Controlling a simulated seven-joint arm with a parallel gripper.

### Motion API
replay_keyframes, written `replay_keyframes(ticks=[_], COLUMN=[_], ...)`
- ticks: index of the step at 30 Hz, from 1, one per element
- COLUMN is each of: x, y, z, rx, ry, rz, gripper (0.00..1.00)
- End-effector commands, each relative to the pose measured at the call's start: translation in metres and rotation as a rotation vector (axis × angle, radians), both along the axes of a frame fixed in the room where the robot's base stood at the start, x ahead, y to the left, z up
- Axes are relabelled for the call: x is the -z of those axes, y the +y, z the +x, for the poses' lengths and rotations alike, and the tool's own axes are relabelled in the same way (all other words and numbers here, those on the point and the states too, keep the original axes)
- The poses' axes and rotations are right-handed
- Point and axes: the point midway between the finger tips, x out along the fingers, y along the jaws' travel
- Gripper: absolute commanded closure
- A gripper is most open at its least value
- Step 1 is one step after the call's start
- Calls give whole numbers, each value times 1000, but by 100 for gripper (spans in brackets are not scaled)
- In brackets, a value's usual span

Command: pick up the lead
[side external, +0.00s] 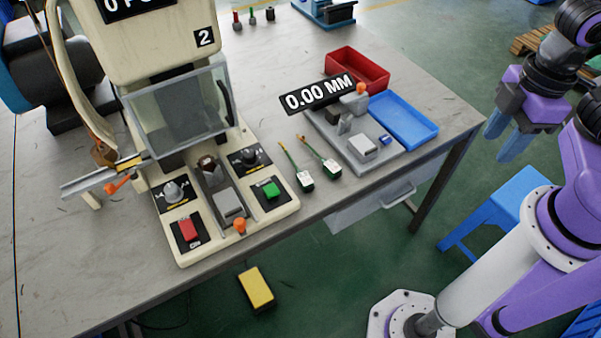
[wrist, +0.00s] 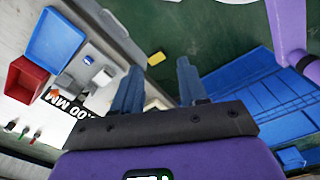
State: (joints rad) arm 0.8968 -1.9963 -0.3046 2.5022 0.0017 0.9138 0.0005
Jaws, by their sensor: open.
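Two leads lie side by side on the table between the press and the gauge fixture. Each has a thin green cable and a white and dark green plug end: the left lead (side external: 303,180) and the right lead (side external: 331,167). I cannot tell which one the task means. My gripper (side external: 505,138) is open and empty, off the right edge of the table and well apart from both leads. Its two blue fingers also show in the wrist view (wrist: 160,75), with floor between them. I cannot make out the leads in the wrist view.
The press (side external: 180,215) with buttons and a clear guard stands left of the leads. The gauge fixture (side external: 330,130) with its 0.00 MM display, a blue tray (side external: 425,132) and a red bin (side external: 340,60) stand to their right. A blue stool (side external: 520,195) is below my gripper.

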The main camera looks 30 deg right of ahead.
Motion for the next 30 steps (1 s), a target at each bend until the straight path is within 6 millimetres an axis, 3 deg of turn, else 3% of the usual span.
replay_keyframes(ticks=[23,30], x=[0,18], y=[0,9], z=[1,21], rx=[-3,-136], ry=[0,-36], rz=[-5,-171], gripper=[55,55])
